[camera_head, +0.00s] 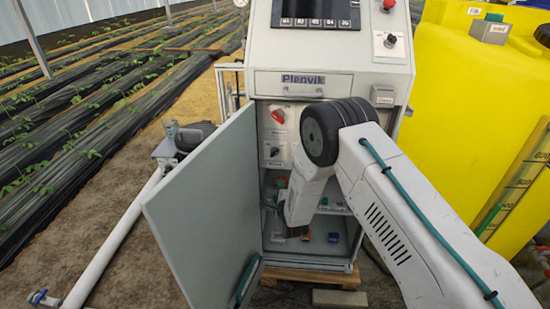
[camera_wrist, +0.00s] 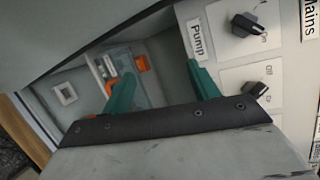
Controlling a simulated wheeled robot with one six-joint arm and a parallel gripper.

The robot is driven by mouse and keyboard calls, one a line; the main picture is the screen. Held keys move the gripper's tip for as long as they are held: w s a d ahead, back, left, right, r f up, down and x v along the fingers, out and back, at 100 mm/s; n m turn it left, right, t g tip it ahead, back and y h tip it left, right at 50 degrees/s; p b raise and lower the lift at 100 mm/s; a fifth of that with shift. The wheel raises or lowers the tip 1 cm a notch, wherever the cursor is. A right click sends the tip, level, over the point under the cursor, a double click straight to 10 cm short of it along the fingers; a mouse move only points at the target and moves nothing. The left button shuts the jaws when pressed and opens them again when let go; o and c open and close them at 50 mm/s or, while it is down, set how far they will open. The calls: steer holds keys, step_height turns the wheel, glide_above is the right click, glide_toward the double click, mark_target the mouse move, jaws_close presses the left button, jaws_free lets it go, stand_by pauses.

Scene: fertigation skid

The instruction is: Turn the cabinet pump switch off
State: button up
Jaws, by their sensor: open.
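The grey control cabinet (camera_head: 305,84) stands with its door (camera_head: 205,205) swung open to the left. In the wrist view a black rotary knob (camera_wrist: 247,25) sits on a white plate beside a "Pump" label (camera_wrist: 197,40). A similar black knob (camera_wrist: 255,90) sits on the neighbouring plate. In the head view one black knob (camera_head: 274,152) shows below a red knob (camera_head: 278,115). In the head view my arm hides part of the panel.
A yellow tank (camera_head: 450,90) stands close on the right. The open door bounds the left side. Inside, small red and blue parts lie on shelves (camera_head: 335,250). A white pipe (camera_head: 115,235) and pump lie left of the door.

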mark_target(275, 155)
step_height(275, 155, up, 9)
steer(key=w+m+t, duration=0.2)
steer(key=m+t, duration=0.4)
steer(key=shift+y, duration=0.3)
steer(key=x, duration=0.6)
steer(key=shift+w+a+f, duration=0.1)
steer(key=shift+w+a, duration=0.15)
steer(key=shift+w, duration=0.15)
steer(key=c, duration=1)
